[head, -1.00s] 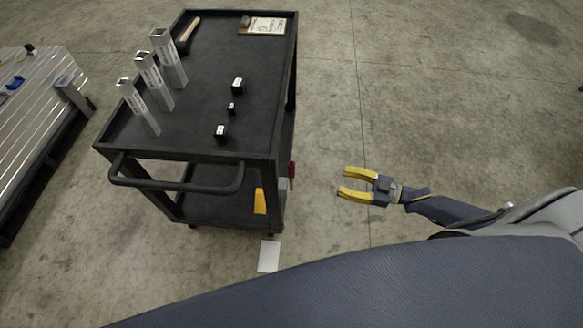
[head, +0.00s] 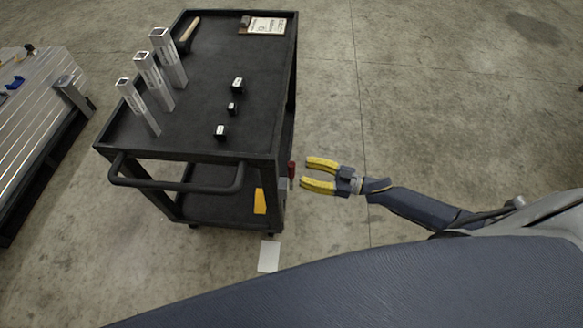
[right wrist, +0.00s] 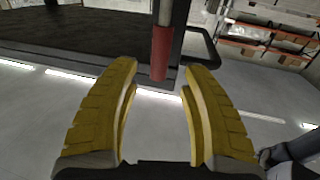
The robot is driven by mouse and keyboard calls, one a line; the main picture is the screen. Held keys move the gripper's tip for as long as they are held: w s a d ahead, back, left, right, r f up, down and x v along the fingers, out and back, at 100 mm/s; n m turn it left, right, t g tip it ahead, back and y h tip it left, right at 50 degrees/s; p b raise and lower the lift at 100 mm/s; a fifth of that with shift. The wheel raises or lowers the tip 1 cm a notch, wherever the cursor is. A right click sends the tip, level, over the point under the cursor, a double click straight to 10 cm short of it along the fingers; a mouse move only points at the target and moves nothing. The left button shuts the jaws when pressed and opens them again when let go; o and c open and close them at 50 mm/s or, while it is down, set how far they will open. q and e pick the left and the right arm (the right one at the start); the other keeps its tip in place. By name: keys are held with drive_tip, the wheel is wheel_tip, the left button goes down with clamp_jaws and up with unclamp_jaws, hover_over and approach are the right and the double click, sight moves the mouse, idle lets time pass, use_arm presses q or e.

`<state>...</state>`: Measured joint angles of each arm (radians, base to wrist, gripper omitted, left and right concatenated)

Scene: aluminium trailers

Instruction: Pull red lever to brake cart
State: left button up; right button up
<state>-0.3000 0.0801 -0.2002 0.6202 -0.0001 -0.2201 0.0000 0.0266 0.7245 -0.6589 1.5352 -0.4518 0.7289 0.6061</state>
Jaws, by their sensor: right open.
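The red lever (head: 291,170) shows at the right side of the black cart (head: 200,149), below its top edge. In the right wrist view the lever (right wrist: 161,52) hangs down from a grey bar, ahead of the fingers and roughly centred between them. My right gripper (head: 306,174) has yellow fingers and is open, just right of the lever in the head view. Nothing is between its fingertips (right wrist: 158,80) except the lever's lower end in line with the gap; whether it is inside the gap I cannot tell. My left gripper is not in view.
Several square metal tubes (head: 153,72), small black blocks (head: 220,132) and a clipboard (head: 264,25) are on the cart top. A silver trailer (head: 38,105) stands at the left. The floor right of the cart is clear.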

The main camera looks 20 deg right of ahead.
sight(292, 168)
drive_tip(key=shift+x, duration=2.75)
clamp_jaws()
drive_tip(key=shift+d, duration=0.1)
